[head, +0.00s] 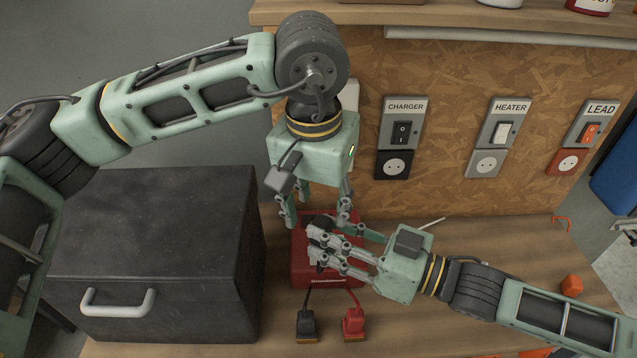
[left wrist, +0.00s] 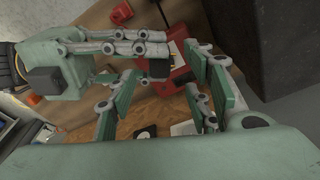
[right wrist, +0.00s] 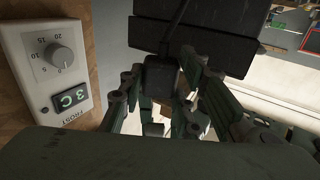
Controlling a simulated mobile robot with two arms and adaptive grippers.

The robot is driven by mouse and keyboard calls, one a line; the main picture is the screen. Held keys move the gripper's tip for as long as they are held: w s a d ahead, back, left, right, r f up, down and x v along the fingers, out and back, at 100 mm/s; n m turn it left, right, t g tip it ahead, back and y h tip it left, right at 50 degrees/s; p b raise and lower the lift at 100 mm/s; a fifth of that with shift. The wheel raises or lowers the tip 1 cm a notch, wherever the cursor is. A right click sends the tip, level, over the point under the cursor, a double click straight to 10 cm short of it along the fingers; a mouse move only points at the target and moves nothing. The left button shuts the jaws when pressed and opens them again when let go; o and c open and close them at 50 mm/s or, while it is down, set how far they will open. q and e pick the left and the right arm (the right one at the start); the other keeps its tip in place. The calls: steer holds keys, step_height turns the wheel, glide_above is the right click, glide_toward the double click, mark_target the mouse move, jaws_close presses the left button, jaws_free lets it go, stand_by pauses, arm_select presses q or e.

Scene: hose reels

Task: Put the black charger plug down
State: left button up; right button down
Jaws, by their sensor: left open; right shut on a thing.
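My right gripper (head: 322,247) is shut on a black plug (right wrist: 160,75) and holds it over the red box (head: 300,266). In the right wrist view a dark cable runs up from the plug. The plug also shows between the right fingertips in the left wrist view (left wrist: 157,68). In the head view fingers largely hide it. My left gripper (head: 315,218) is open, pointing down just behind and above the right fingers. Whether it touches the plug I cannot tell. The black charger socket (head: 394,164) on the board is empty.
Black and red lead ends (head: 307,326) (head: 353,323) lie in front of the red box. A dark chest (head: 160,240) stands left. Heater (head: 487,163) and lead (head: 569,162) sockets are empty. A frost thermostat (right wrist: 50,70) is close by. Bench space right of centre is partly clear.

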mark_target(321, 223)
arm_select(q)
steer(key=f, duration=0.6)
steer(key=shift+w+d, duration=0.15)
steer(key=shift+w, duration=0.2)
steer(key=c, duration=1.1)
jaws_close()
arm_select(e)
steer(key=c, duration=1.2)
jaws_free()
